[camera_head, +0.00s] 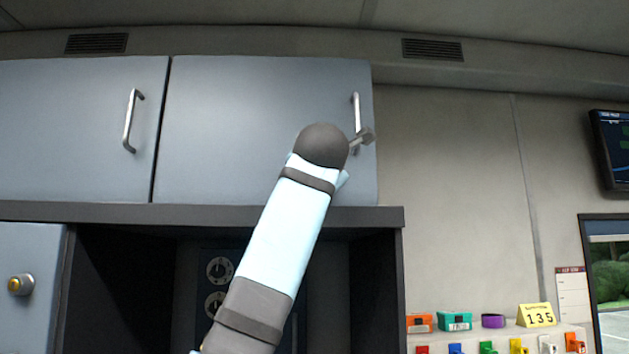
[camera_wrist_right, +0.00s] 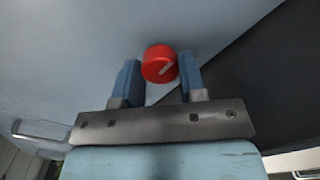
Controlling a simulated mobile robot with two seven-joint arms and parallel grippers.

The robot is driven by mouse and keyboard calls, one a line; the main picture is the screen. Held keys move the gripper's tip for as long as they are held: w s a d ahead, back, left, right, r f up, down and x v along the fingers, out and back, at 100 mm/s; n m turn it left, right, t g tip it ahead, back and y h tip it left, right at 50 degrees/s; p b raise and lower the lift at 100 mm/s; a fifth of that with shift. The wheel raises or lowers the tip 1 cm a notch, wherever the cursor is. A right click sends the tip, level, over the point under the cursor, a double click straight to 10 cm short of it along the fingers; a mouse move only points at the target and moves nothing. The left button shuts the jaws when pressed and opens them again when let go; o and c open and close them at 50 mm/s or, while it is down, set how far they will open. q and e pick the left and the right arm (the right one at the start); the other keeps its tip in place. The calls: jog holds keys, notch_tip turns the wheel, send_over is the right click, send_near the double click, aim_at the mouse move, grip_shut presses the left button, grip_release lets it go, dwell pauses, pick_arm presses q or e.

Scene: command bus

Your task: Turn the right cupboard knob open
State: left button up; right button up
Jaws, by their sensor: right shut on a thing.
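A round red knob (camera_wrist_right: 158,64) with a pale pointer mark sits on a blue-grey panel (camera_wrist_right: 70,60) in the right wrist view. The mark runs diagonally, from lower left to upper right. My right gripper (camera_wrist_right: 159,75) has its two blue fingers on either side of the knob and is shut on it. The red knob is not visible in the head view, where an arm of mine covers the middle. My left gripper is not in view.
Upper cupboards with bar handles (camera_head: 132,120) span the head view's upper left, above a dark shelf edge (camera_head: 60,212). Several small coloured items, including an orange case (camera_head: 419,323), stand at the lower right.

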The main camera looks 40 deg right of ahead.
jog(key=o, duration=0.9)
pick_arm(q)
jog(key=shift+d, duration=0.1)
pick_arm(e)
jog(key=shift+s, duration=0.15)
jog(key=shift+s+a, duration=0.2)
jog(key=shift+s, duration=0.05)
pick_arm(q)
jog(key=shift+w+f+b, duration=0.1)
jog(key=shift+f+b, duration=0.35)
jog(key=shift+b, duration=0.6)
pick_arm(e)
jog(key=v, duration=1.3)
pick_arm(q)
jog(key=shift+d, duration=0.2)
